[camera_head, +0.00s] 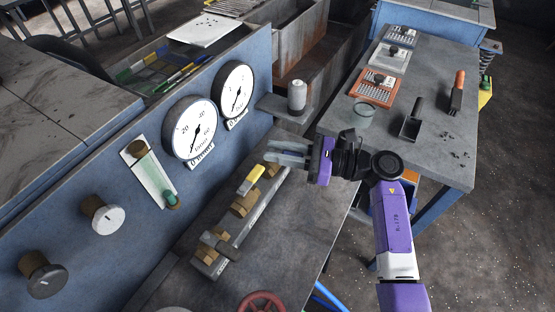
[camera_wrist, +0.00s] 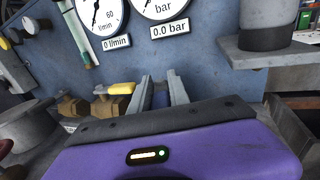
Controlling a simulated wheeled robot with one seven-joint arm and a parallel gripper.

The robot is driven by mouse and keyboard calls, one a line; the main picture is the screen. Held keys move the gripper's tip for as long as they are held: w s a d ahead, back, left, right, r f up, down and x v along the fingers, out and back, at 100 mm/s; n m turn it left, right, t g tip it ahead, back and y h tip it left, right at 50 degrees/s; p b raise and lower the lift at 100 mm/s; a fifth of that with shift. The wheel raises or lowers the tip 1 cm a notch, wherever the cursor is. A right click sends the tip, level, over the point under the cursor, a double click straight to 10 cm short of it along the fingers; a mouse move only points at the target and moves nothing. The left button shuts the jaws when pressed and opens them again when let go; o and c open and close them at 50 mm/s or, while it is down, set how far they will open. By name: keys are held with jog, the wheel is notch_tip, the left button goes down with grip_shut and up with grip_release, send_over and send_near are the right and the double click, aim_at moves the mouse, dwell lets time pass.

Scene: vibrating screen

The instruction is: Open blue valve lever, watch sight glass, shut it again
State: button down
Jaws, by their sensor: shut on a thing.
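My gripper (camera_head: 284,152) is at the far end of a row of brass valves on the bench. It is shut on the blue valve lever, which shows as a blue piece (camera_wrist: 160,99) between the two grey fingers in the wrist view. The fingers hide most of the lever. The sight glass (camera_head: 155,172) is a tube on a white plate on the blue panel, with green at its lower end. It also shows in the wrist view (camera_wrist: 76,32); its level is hard to read.
The yellow lever valve (camera_head: 251,180) and a grey-handled valve (camera_head: 220,245) stand left of my gripper. The flow gauge (camera_head: 189,128) label reads 0 l/min, the pressure gauge (camera_head: 235,89) label 0.0 bar. A small shelf holding a cylinder (camera_head: 297,95) juts out near my gripper.

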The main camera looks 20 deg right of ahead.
jog(key=shift+n+g+y+b, duration=0.5)
jog(key=shift+n+g+b, duration=0.15)
jog(key=shift+g, duration=0.15)
jog(key=c, duration=1.2)
grip_release()
jog(key=shift+c, duration=0.2)
jog(key=b+v, duration=0.1)
jog(key=v, duration=0.6)
jog(key=shift+s+d, duration=0.15)
jog(key=shift+d, duration=0.2)
